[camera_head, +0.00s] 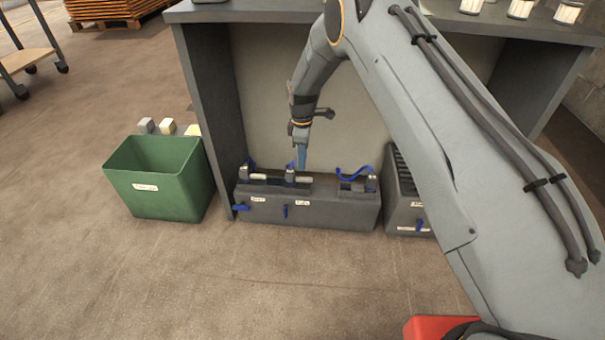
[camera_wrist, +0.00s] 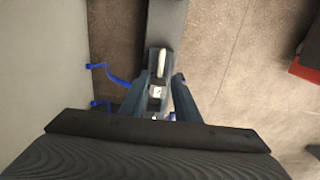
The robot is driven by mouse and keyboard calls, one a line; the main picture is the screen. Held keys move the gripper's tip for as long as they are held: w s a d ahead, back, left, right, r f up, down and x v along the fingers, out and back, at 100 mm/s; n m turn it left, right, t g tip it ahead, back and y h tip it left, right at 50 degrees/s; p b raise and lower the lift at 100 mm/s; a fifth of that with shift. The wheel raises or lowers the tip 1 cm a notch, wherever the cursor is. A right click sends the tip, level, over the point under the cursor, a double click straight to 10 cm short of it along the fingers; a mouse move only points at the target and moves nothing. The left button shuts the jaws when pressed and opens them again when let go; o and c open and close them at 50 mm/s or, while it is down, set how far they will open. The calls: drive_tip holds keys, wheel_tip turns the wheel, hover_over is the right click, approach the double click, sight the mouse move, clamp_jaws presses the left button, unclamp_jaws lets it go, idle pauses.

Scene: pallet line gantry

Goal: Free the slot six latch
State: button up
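A low dark grey housing (camera_head: 330,212) stands on the floor under the grey bench. Small metal latch-like fittings and light bars sit on its top, and blue levers (camera_head: 285,211) stick out of its front. Its labels are too small to read, so I cannot tell which latch is slot six. My gripper (camera_head: 301,168) points down just above the middle fitting. In the wrist view my gripper (camera_wrist: 160,78) has its fingers apart. A light bar (camera_wrist: 161,63) and a small white label (camera_wrist: 156,92) show between them. Contact is unclear.
A green bin (camera_head: 160,185) stands left of the housing, with small blocks (camera_head: 167,128) behind it. A second dark unit (camera_head: 405,215) stands to the right. The bench's left side panel (camera_head: 209,110) and back panel (camera_head: 265,100) enclose the space. The floor in front is clear.

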sight(302, 178)
wheel_tip(302, 178, down, 8)
drive_tip(key=shift+r+b, duration=0.25)
drive_tip(key=shift+b, duration=0.8)
clamp_jaws()
